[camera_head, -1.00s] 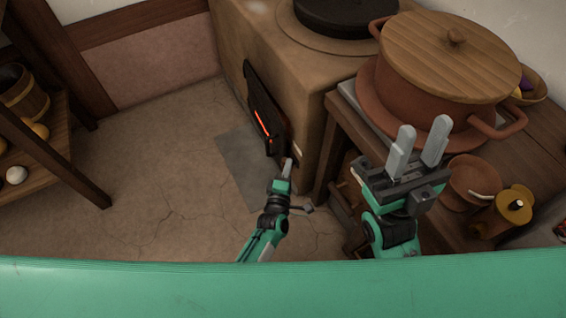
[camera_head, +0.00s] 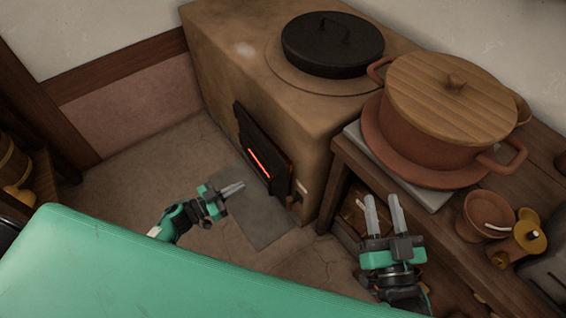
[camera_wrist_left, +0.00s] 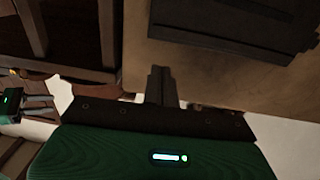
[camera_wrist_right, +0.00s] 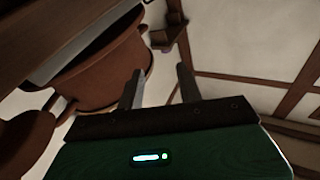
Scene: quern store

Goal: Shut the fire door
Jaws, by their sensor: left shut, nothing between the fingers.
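The black iron fire door (camera_head: 250,130) is on the front of the clay stove (camera_head: 225,65). An orange glow shows in a slot at the door, and the door seems to stand slightly out from the stove front; I cannot tell how far. My left gripper (camera_head: 242,186) is shut and empty, left of the door and apart from it, fingers pointing toward the stove. In the left wrist view, a dark panel (camera_wrist_left: 225,18), apparently the door, lies beyond the shut fingers. My right gripper (camera_head: 383,198) is open and empty, fingers up, beside the wooden table.
The wooden table (camera_head: 450,225) right of the stove bears a lidded clay pot (camera_head: 430,135), a small clay bowl (camera_head: 485,215) and a yellow jug (camera_head: 527,232). A black lidded pan (camera_head: 332,45) sits on the stove. A grey floor plate (camera_head: 255,215) and bare floor lie before the door.

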